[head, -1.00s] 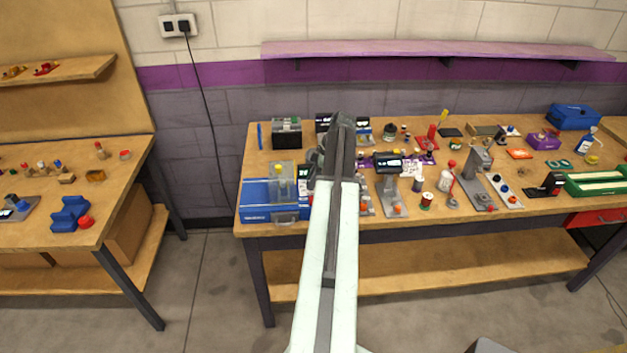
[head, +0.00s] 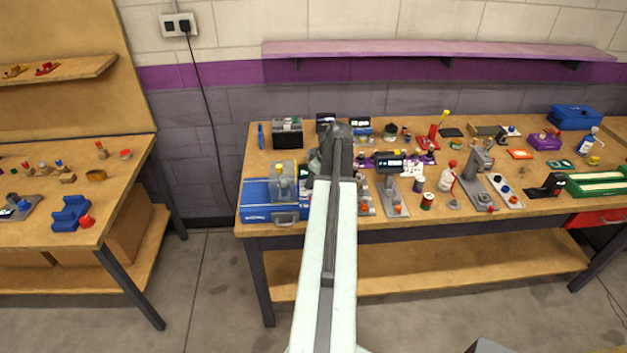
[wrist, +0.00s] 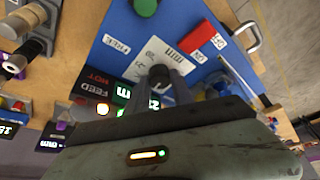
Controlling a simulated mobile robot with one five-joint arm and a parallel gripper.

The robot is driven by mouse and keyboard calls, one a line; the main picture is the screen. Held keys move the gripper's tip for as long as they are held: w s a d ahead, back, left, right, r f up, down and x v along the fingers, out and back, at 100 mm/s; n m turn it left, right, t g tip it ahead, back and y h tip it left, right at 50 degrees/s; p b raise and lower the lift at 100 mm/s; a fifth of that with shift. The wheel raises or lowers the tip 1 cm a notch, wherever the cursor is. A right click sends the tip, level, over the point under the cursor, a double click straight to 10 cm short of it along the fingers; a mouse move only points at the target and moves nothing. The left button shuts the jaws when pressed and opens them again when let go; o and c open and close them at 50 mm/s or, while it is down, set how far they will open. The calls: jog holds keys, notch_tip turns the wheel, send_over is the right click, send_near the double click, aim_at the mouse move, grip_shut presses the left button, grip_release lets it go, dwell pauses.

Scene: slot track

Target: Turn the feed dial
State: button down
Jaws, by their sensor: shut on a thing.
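A blue panel (wrist: 118,52) fills much of the wrist view, with a white plate marked "mm" and a dark label reading "FEED" (wrist: 97,89). A dark round knob, which looks like the feed dial (wrist: 159,72), stands at the plate's lower edge. My gripper (wrist: 160,80) is shut on this knob, one finger on each side. The fingers hide part of the knob and any pointer mark on it. In the head view the blue unit (head: 256,213) stands at the bench's left end; my arm hides the dial there.
A green knob (wrist: 145,7) and a red block (wrist: 194,42) are on the blue panel near the fingers. A metal handle (wrist: 247,36) sticks out at its edge. Several small fixtures crowd the bench right of my arm. A purple shelf (head: 430,49) hangs above.

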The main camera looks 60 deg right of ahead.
jog(key=shift+m, duration=0.6)
jog(key=c, duration=1.1)
grip_release()
jog(key=p+v, duration=0.7)
jog(key=shift+a+r, duration=0.25)
jog(key=shift+r, duration=0.15)
jog(key=shift+s, duration=0.1)
